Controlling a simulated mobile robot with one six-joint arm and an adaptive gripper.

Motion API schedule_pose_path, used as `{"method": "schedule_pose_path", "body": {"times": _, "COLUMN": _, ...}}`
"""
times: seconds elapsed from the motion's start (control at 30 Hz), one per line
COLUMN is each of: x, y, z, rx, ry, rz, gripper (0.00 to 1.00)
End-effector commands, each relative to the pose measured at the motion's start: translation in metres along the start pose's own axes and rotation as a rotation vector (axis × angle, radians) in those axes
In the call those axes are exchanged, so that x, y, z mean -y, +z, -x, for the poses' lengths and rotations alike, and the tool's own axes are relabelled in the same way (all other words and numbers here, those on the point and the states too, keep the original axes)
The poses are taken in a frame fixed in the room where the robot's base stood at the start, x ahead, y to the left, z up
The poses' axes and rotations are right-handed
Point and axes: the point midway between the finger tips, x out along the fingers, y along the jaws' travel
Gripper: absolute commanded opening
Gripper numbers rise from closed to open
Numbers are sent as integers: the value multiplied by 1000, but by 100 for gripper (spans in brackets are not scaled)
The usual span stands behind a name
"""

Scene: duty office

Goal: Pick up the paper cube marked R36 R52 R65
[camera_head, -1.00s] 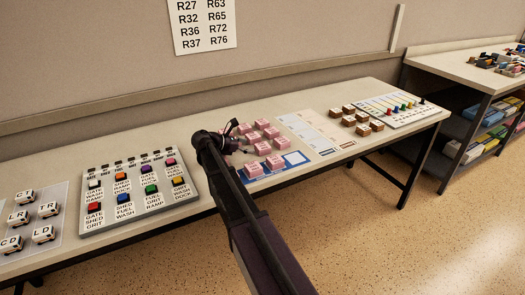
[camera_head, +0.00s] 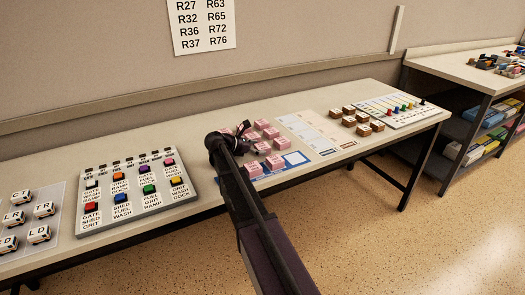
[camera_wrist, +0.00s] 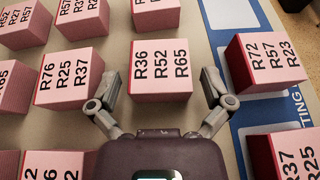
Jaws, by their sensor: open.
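The pink paper cube marked R36 R52 R65 (camera_wrist: 160,70) sits in the middle of the wrist view, on the table. My gripper (camera_wrist: 164,82) is open, with one finger on each side of this cube. Whether the fingers touch it I cannot tell. The left finger is close to the neighbouring cube marked R76 R25 R37 (camera_wrist: 69,76), and the right finger is close to the cube marked R72 R57 R23 (camera_wrist: 266,62). In the head view my arm hides part of the pink cube group (camera_head: 264,126), and the lettering there is too small to read.
A blue and white mat (camera_wrist: 248,120) lies right of the marked cube. More pink cubes (camera_wrist: 155,12) stand close around it. In the head view a button panel (camera_head: 136,180) is left of my arm, and brown blocks (camera_head: 363,130) stand to the right.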

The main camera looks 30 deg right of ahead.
Motion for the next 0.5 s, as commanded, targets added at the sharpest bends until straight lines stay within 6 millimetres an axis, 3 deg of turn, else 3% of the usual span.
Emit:
{"method": "schedule_pose_path", "body": {"times": 0.37, "x": 0, "y": 0, "z": 1, "rx": 0, "ry": 0, "rz": 0, "gripper": 100}}
{"method": "schedule_pose_path", "body": {"times": 0.4, "x": 0, "y": 0, "z": 1, "rx": 0, "ry": 0, "rz": 0, "gripper": 97}}
{"method": "schedule_pose_path", "body": {"times": 0.5, "x": 0, "y": 0, "z": 1, "rx": 0, "ry": 0, "rz": 0, "gripper": 67}}
